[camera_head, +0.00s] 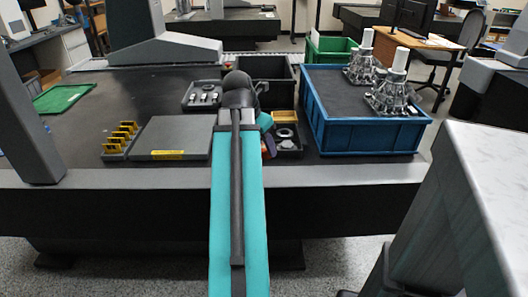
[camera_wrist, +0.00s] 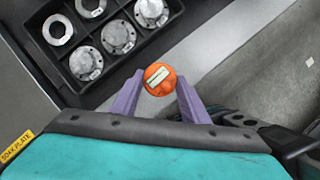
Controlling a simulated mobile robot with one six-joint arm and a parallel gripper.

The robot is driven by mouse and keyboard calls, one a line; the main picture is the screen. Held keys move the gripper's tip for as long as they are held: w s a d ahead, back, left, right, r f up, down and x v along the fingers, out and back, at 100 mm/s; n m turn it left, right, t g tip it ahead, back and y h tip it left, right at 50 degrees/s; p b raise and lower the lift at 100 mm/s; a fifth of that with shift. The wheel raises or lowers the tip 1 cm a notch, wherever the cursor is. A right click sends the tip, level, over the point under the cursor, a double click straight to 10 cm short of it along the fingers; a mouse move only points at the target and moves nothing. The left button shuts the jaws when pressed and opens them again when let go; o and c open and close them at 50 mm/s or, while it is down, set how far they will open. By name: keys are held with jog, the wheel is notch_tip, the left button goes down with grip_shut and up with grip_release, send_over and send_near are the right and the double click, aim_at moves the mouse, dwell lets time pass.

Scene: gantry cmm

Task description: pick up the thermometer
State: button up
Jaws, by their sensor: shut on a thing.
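The thermometer appears in the wrist view as a small round orange body (camera_wrist: 161,79) with a pale rectangular display or label on its face. My gripper (camera_wrist: 160,86) has its two purple fingers on either side of it, shut on it. The thermometer is beside the black tray, over or near the edge of the grey surface; its exact height is unclear. In the head view my teal arm reaches over the table and hides most of the gripper; the thermometer cannot be made out there.
A black compartment tray (camera_wrist: 67,78) holds several metal rings and flanged discs close by. In the head view, a blue crate (camera_head: 362,139) carrying metal castings stands right of my arm. A grey plate (camera_head: 172,137) and a rack of yellow pieces (camera_head: 120,140) lie left.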

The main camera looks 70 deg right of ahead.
jog(key=shift+f, duration=0.15)
jog(key=shift+s+a+r, duration=0.15)
jog(key=shift+a+r, duration=0.05)
jog(key=shift+a, duration=0.15)
jog(key=shift+s+a+r, duration=0.1)
jog(key=shift+s+a, duration=0.15)
jog(key=shift+a, duration=0.25)
jog(key=shift+s+a, duration=0.2)
jog(key=shift+a, duration=0.3)
jog(key=shift+w, duration=0.1)
dwell(0.4)
